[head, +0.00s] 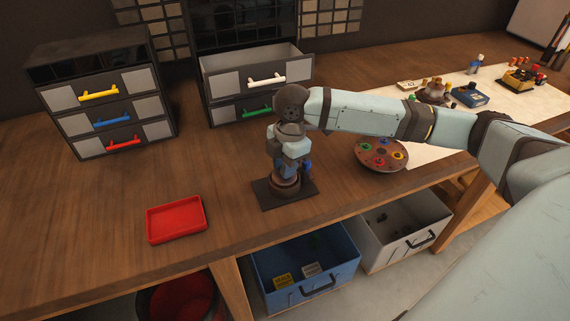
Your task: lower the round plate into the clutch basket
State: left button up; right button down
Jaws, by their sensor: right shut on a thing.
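My right gripper (288,172) points straight down over a dark square base (305,191) near the front edge of the bench. It is shut on the round plate, which is mostly hidden by the fingers. A brown round part, which looks like the clutch basket (285,186), stands on the base directly below the fingers. Whether the plate touches the basket, or how deep it sits, I cannot tell from here. My left gripper is not in view.
A red tray (176,220) lies to the left on clear bench. Drawer units (105,100) stand behind, one with its top drawer (257,72) open. A brown round dish with coloured pieces (381,154) sits right. A blue bin (306,270) and grey bin (403,231) are below.

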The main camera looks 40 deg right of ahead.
jog(key=shift+f, duration=0.65)
jog(key=c, duration=0.9)
grip_release()
notch_tip(320, 180, up, 14)
jog(key=d, duration=0.1)
jog(key=shift+d+p, duration=0.3)
jog(key=shift+p, duration=0.1)
jog(key=shift+f, duration=0.15)
